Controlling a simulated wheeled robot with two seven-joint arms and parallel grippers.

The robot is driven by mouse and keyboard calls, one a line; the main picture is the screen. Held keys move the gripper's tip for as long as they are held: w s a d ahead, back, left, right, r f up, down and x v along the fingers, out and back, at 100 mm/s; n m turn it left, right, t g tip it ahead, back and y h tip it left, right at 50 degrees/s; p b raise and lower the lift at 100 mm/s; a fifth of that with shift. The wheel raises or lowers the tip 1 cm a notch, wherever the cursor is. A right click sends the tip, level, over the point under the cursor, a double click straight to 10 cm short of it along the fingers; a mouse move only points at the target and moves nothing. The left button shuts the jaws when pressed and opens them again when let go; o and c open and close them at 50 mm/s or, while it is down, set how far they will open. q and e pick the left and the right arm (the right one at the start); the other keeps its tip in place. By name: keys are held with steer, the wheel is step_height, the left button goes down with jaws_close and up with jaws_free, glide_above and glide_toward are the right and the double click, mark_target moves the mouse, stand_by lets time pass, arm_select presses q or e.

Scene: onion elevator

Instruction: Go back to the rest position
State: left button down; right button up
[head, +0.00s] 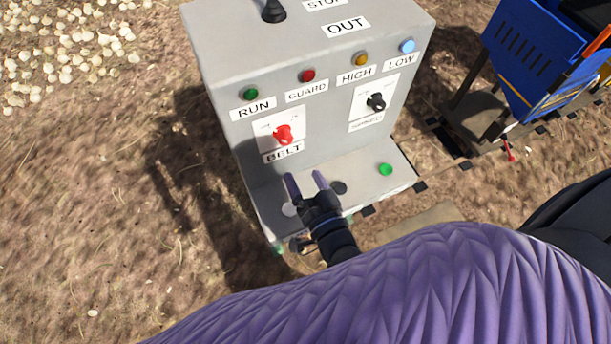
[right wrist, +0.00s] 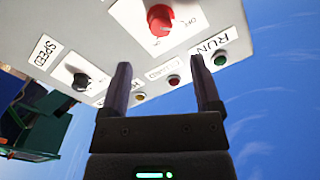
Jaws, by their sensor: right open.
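My right gripper (head: 306,184) is open and empty, in front of the lower part of a grey control box (head: 220,80). Its two fingers point up toward the panel, below the red BELT knob (head: 283,134). In the right wrist view the open fingers (right wrist: 165,85) show with the red knob (right wrist: 160,18) above and between them, and a gap to the panel seems to remain. A black knob (head: 376,102) sits to the right on the panel. My left gripper is not in view.
The box's lower ledge carries a green button (head: 385,169), and a dark and a pale round button near my gripper. A blue bin (head: 535,50) on a stand is at the upper right. Onions (head: 70,45) lie on the soil at upper left. Bare ground lies left of the box.

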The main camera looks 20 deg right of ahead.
stand_by(0.3)
steer(key=s+f+n+g+y+b, duration=0.15)
steer(key=s+f+g+b, duration=0.3)
steer(key=f, duration=0.75)
steer(key=s+f+n+g+b, duration=0.3)
steer(key=s+f+g, duration=0.15)
steer(key=f, duration=0.75)
steer(key=s+d+f+n+g+h+b, duration=0.1)
steer(key=s+d+f+g+b, duration=0.1)
steer(key=s+f, duration=0.5)
steer(key=s+d+f+n+g+h+b, duration=0.1)
steer(key=s+f+g, duration=0.5)
steer(key=s, duration=0.6)
steer(key=d+f+n+b, duration=0.1)
steer(key=d+b, duration=0.1)
steer(key=d, duration=0.1)
steer(key=shift+s+d+f, duration=0.15)
steer(key=shift+s+d, duration=0.05)
steer(key=shift+s, duration=0.05)
steer(key=shift+w+n, duration=0.1)
steer(key=shift+n, duration=0.15)
